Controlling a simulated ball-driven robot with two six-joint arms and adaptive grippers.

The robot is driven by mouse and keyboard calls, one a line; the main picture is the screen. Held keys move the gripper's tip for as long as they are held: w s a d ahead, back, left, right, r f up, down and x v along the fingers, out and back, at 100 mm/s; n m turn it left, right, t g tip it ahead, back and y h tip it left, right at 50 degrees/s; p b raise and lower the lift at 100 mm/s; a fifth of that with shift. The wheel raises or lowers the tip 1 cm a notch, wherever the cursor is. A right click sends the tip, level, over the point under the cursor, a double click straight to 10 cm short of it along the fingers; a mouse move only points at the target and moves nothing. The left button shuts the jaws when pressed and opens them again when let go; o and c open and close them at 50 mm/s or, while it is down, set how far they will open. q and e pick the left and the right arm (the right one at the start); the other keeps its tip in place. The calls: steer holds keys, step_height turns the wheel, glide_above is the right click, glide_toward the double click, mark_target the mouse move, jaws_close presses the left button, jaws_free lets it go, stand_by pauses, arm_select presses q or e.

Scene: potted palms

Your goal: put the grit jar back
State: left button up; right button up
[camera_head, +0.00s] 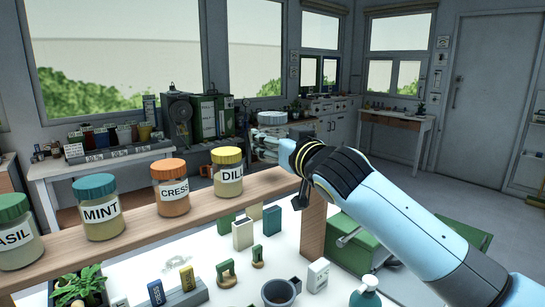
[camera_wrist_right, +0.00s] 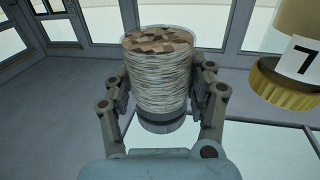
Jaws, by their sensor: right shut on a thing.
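My right gripper (camera_head: 300,196) is at the right end of the wooden shelf (camera_head: 135,228), right of the DILL jar. In the wrist view, which looks upside down, the gripper (camera_wrist_right: 161,98) is shut on a jar (camera_wrist_right: 158,80). It has pale stringy sides, brown chips showing at the picture's top and a dark grey end at its bottom. I see no label on it and cannot tell whether it touches the shelf. My left gripper is not in view.
BASIL (camera_head: 18,240), MINT (camera_head: 100,215), CRESS (camera_head: 171,192) and DILL (camera_head: 228,178) jars stand on the shelf. DILL also shows in the wrist view (camera_wrist_right: 290,60). The shelf right of DILL looks bare. Below stand a grey pot (camera_head: 279,293) and seed packets (camera_head: 243,234).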

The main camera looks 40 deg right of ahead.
steer(key=shift+w+f, duration=0.15)
steer(key=shift+f, duration=0.1)
step_height(320, 180, down, 4)
steer(key=shift+r, duration=0.25)
steer(key=shift+f, duration=0.1)
steer(key=o, duration=0.9)
steer(key=shift+f, duration=0.2)
steer(key=o, duration=0.5)
